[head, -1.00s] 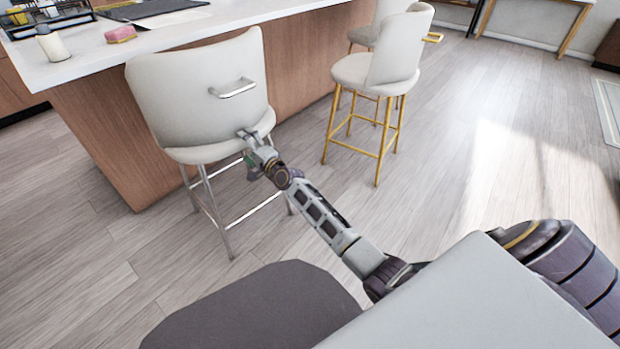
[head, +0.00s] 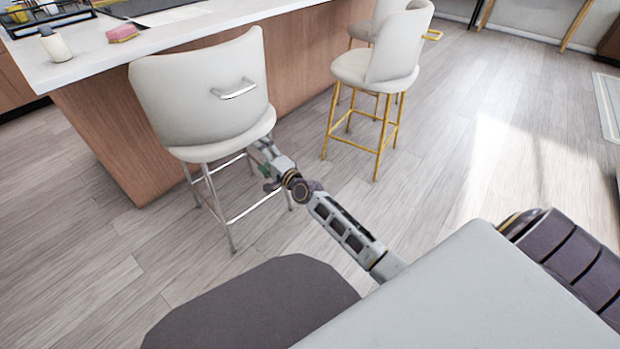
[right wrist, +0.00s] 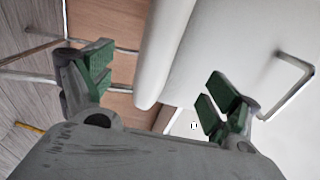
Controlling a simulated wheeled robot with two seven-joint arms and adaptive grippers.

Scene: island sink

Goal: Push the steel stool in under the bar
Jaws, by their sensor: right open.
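The steel stool has a white seat (head: 222,147), silver legs (head: 215,205) and a white backrest (head: 190,85) with a steel handle (head: 236,90) on its rear. It stands upright beside the bar (head: 120,140), backrest towards me. My right gripper (head: 255,150) is at the right edge of the seat, below the backrest. In the right wrist view the gripper (right wrist: 158,80) is open, its green-padded fingers apart, with the white seat edge (right wrist: 160,50) beyond and between them. I cannot tell whether it touches. The handle shows at right (right wrist: 290,90). My left gripper is not in view.
A white stool with gold legs (head: 380,65) stands to the right along the bar, with another white stool (head: 362,30) behind it. A bottle (head: 55,45) and a pink sponge (head: 123,34) are on the countertop.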

